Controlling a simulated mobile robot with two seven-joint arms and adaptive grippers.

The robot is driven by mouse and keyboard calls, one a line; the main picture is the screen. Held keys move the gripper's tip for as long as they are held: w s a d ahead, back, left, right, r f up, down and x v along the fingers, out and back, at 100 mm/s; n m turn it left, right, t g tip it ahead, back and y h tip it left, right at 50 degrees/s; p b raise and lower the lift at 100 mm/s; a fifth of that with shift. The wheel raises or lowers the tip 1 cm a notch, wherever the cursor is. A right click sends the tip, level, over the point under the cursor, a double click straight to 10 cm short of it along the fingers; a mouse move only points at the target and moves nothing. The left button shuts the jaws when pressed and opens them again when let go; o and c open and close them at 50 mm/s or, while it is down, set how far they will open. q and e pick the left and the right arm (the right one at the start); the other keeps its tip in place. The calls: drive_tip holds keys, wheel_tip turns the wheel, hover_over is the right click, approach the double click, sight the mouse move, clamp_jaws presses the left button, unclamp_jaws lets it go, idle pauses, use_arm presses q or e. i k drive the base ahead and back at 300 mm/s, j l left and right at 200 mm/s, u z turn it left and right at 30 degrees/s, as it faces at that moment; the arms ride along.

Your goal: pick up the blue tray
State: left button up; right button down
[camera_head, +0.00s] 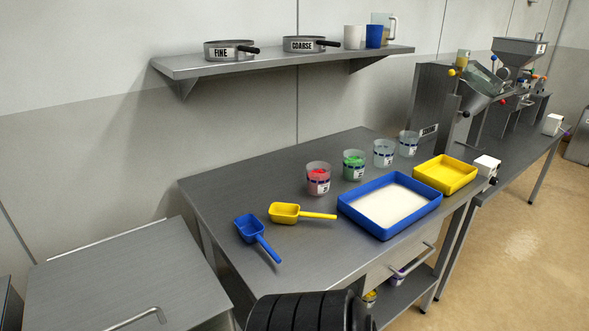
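The blue tray (433,208) lies flat on the steel table, toward its front right. It is a shallow rectangular tray with a layer of white material inside. Nothing is touching it from my side. A black ribbed part, likely of my own arm, shows at the bottom edge, apart from the tray. Neither my left nor my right gripper's fingers are in view.
A yellow tray (445,174) sits close behind the blue tray at right. Beakers with red (318,180) and green (353,166) contents and two paler beakers stand behind. A yellow scoop (285,213) and a blue scoop (250,229) lie left on the table (235,190).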

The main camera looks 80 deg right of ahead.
sight(385, 206)
drive_tip(key=z, duration=3.25)
drive_tip(key=i+l+u, duration=0.15)
drive_tip(key=u, duration=0.3)
drive_tip(key=i+l+u, duration=0.1)
drive_tip(key=l+u, duration=0.25)
drive_tip(key=u, duration=0.15)
drive_tip(key=l+u, duration=0.3)
drive_tip(key=u, duration=0.15)
drive_tip(key=i+l, duration=0.05)
